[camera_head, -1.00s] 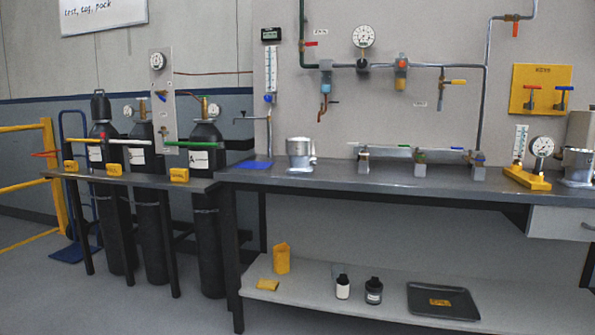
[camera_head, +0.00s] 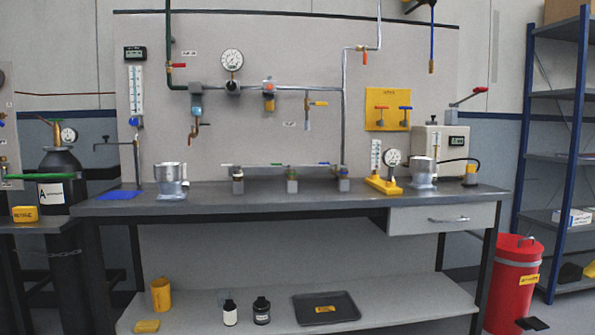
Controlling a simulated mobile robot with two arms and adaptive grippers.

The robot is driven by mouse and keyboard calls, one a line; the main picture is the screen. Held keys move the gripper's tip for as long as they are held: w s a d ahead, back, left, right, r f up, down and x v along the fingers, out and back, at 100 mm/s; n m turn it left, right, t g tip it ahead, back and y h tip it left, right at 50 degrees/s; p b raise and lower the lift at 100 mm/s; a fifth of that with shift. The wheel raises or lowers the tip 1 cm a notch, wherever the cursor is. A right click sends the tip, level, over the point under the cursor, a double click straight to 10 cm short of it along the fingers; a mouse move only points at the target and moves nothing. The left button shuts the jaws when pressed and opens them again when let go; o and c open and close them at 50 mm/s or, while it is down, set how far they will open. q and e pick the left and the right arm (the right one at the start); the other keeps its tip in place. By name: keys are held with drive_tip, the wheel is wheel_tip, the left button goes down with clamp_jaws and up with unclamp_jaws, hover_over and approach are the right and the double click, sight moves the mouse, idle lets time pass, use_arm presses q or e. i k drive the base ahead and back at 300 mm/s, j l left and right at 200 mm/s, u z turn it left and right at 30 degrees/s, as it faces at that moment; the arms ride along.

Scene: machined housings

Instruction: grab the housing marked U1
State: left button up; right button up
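Two silver metal cup-like pieces stand upright on the dark workbench (camera_head: 300,196). The left metal piece (camera_head: 171,182) is beside a blue mat, and the right metal piece (camera_head: 422,174) is beside a yellow gauge stand. They may be housings, but I cannot read a U1 mark on either. Neither of my grippers is in view.
A low pipe assembly (camera_head: 290,181) stands mid-bench. The lower shelf (camera_head: 400,306) holds a dark tray (camera_head: 326,308) and two bottles. A black gas cylinder (camera_head: 65,180) stands left. A red bin (camera_head: 511,284) and blue shelving (camera_head: 578,120) stand right.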

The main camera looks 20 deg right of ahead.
sight(423, 169)
drive_tip(key=z, duration=1.4)
